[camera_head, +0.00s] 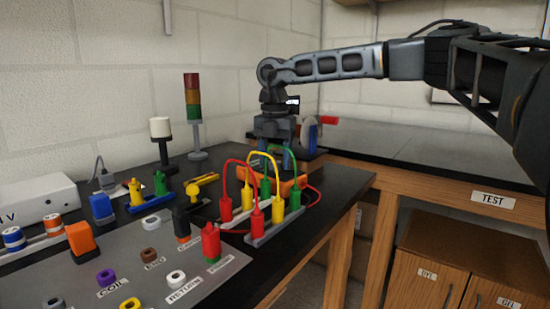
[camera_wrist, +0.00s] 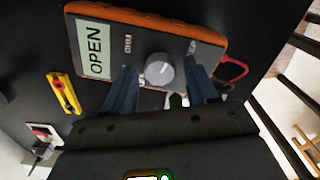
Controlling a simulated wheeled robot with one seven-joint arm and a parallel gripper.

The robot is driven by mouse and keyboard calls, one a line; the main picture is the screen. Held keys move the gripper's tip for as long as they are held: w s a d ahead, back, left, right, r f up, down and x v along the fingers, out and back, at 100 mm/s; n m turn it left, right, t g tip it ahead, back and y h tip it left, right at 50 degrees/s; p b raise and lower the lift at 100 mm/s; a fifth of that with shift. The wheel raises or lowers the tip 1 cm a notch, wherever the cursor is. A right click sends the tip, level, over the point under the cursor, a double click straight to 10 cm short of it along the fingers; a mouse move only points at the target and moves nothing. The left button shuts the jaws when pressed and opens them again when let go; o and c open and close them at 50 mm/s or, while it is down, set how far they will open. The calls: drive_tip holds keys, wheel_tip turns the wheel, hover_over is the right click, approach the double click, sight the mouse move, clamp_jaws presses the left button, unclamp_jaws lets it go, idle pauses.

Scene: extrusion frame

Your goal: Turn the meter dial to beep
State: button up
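The orange meter (camera_wrist: 215,25) lies under my gripper in the wrist view, with a dark face and a pale display (camera_wrist: 95,50) reading OPEN. Its round grey dial (camera_wrist: 160,70) sits between my blue fingers, with a visible gap on each side. A label reading OHM is beside the dial; other labels are partly hidden by the fingers. My gripper (camera_wrist: 159,62) is open and points down at the meter. In the head view the meter (camera_head: 292,188) shows partly behind the leads, with my gripper (camera_head: 273,158) right over it.
Red, yellow and green leads (camera_head: 263,190) on plugs stand just in front of the meter. A yellow tool (camera_wrist: 64,92) lies beside it. A grey panel (camera_head: 215,270) with coloured sockets fills the front. A signal tower (camera_head: 194,110) and a white-topped post (camera_head: 160,130) stand behind.

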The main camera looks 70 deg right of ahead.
sight(275, 163)
drive_tip(key=shift+r+p, duration=0.3)
drive_tip(key=shift+r, duration=3.6)
